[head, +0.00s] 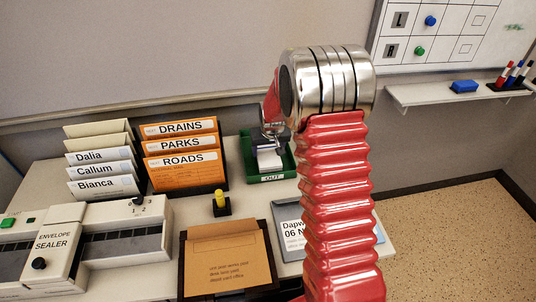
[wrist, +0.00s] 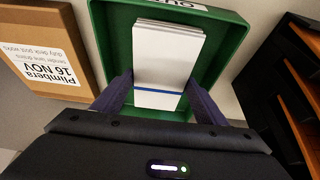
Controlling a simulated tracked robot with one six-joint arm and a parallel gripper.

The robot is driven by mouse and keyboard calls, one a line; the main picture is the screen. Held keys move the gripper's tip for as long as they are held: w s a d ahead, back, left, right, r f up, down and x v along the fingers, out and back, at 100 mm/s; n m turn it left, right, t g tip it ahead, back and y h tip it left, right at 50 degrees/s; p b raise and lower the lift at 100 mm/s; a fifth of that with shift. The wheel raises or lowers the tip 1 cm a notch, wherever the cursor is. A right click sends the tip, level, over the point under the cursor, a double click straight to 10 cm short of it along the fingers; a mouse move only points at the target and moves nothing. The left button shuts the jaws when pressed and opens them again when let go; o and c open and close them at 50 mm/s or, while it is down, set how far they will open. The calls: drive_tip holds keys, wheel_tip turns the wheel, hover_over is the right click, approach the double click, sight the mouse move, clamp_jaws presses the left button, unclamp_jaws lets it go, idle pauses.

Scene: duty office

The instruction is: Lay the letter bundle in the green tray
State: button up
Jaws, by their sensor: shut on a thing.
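The letter bundle (wrist: 167,62) is a stack of white envelopes with a blue band (wrist: 160,91) around it. My gripper (wrist: 158,88) is shut on it, with one dark finger at each side. The green tray (wrist: 233,50) lies around and beneath the bundle in the wrist view. In the head view the green tray (head: 288,163) stands right of the orange folders and carries an OUT label. The white bundle (head: 268,159) shows inside its outline, below my gripper (head: 273,140). I cannot tell whether the bundle touches the tray floor. My arm hides part of the tray's right side.
A dark rack of orange folders (head: 183,160) stands close left of the tray. Name-labelled envelopes (head: 103,170), an envelope sealer (head: 55,250), a yellow-topped stamp (head: 220,204) and a brown folder (head: 226,255) share the desk. A labelled brown box (wrist: 45,45) lies beside the tray.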

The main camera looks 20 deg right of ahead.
drive_tip(key=shift+f, duration=1.1)
drive_tip(key=o, duration=1.2)
drive_tip(key=shift+r, duration=0.1)
drive_tip(key=v, duration=1.2)
